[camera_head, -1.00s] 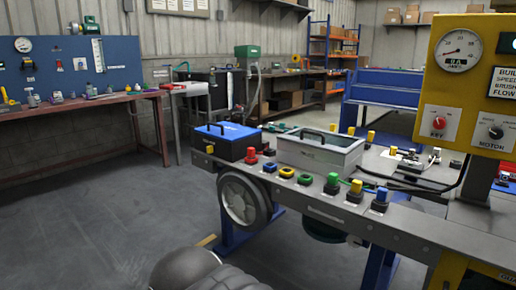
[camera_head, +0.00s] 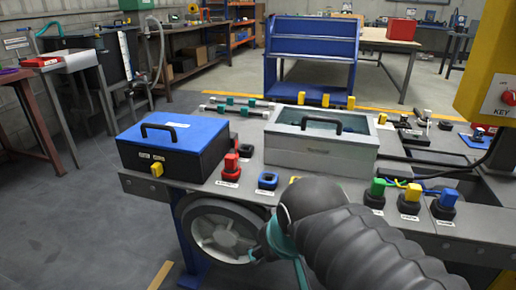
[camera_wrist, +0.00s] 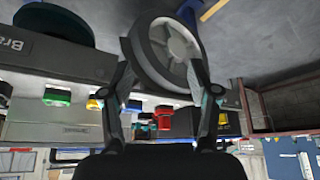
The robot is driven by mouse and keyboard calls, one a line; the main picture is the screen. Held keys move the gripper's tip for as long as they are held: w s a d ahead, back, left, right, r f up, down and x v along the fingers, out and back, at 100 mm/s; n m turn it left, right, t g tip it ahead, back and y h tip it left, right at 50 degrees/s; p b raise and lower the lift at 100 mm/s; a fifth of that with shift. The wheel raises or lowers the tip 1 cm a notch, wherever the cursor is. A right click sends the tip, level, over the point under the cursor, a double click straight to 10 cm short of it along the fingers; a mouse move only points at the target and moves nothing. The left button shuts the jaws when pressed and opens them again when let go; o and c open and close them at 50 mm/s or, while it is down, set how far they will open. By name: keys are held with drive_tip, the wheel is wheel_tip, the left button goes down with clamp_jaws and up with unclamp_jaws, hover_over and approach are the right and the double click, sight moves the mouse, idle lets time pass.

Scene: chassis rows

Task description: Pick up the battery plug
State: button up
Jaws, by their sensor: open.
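I cannot tell for sure which plug is the battery plug. A yellow plug (camera_head: 156,170) sits on the front of a black box with a blue lid (camera_head: 174,138). A red plug (camera_head: 231,166) stands on the bench just right of that box; it also shows in the wrist view (camera_wrist: 165,112). Green (camera_head: 377,188), yellow (camera_head: 412,193) and blue (camera_head: 447,197) plugs stand in black bases further right. My gripper (camera_head: 277,254) is in front of the bench edge, near the wheel. In the wrist view its fingers (camera_wrist: 160,62) are spread with nothing held between them.
A wheel (camera_head: 222,232) hangs under the bench's front edge. A grey box with a handle (camera_head: 322,140) stands mid-bench, and a blue ring (camera_head: 267,181) lies before it. A yellow control post (camera_head: 488,75) rises at right.

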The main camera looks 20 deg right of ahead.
drive_tip(key=w+r+m+g+p, duration=0.1)
drive_tip(key=w+r+m+g, duration=0.2)
drive_tip(key=w+r, duration=1.05)
drive_tip(key=r+m+g+p, duration=0.1)
drive_tip(key=r+m+g, duration=0.1)
drive_tip(key=m+g, duration=0.15)
hover_over(230, 156)
drive_tip(key=shift+m+t, duration=0.25)
drive_tip(key=shift+t, duration=0.2)
wheel_tip(230, 156, down, 8)
drive_tip(key=shift+w+d+r+b, duration=0.1)
drive_tip(key=shift+w+b, duration=0.05)
drive_tip(key=shift+b, duration=0.2)
drive_tip(key=shift+f+b, duration=0.3)
drive_tip(key=shift+f, duration=2.4)
clamp_jaws()
